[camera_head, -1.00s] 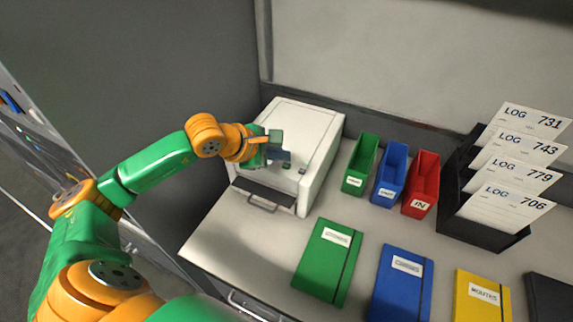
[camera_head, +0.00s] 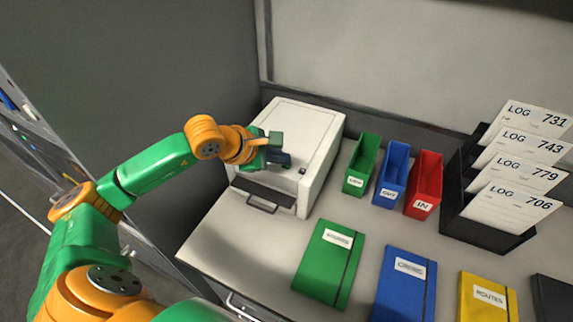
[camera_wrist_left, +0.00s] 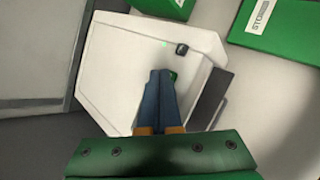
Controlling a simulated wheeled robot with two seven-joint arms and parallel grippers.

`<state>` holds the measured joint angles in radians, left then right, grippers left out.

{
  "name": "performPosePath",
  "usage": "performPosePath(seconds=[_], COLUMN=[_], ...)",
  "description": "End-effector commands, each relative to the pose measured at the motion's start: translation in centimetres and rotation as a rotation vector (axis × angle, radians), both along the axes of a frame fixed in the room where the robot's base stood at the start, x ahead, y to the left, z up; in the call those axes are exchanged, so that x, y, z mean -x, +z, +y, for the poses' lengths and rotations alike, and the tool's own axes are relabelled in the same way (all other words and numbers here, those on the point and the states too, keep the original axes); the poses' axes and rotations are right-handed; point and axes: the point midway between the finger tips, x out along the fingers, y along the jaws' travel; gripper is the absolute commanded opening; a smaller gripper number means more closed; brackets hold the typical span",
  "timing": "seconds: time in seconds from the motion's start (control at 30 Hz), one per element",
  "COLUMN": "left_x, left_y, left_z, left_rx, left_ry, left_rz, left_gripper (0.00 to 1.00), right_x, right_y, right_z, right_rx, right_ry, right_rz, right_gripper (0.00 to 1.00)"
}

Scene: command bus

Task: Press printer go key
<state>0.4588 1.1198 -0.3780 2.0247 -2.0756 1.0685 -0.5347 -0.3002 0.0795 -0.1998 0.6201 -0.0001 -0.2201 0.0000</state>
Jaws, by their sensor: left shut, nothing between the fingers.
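The white printer (camera_head: 308,122) stands at the back left of the counter, with a dark tray at its front. My left gripper (camera_head: 288,161) is shut and empty, pointing down at the printer's top near its front. In the left wrist view the blue-grey fingertips (camera_wrist_left: 160,73) are right beside a green key (camera_wrist_left: 174,76) and partly cover it; I cannot tell whether they touch it. A dark key (camera_wrist_left: 182,49) and a small lit green spot (camera_wrist_left: 164,43) lie just beyond. In the head view the dark key (camera_head: 302,170) shows, while the green key is hidden. My right gripper is not in view.
Green (camera_head: 362,165), blue (camera_head: 391,173) and red (camera_head: 424,185) bins stand right of the printer. A black rack (camera_head: 490,232) holds log cards. Folders lie along the front. A grey wall (camera_head: 160,60) stands left of the printer.

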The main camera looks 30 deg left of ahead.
Motion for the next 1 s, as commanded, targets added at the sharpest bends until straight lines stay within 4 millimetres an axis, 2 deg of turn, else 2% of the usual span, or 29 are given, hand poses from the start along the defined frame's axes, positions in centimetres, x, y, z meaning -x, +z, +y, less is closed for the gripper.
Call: performPosePath(seconds=[0.63, 1.0], left_x=[0.0, 0.0], left_y=[-0.3, 1.3], left_z=[0.0, 0.0], left_rx=[0.0, 0.0], left_ry=[0.0, 0.0], left_rz=[0.0, 0.0], left_gripper=[0.0, 0.0], right_x=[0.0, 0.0], right_y=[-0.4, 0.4], right_z=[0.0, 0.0], right_rx=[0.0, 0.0], right_ry=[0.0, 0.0], right_rz=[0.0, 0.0], right_gripper=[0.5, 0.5])
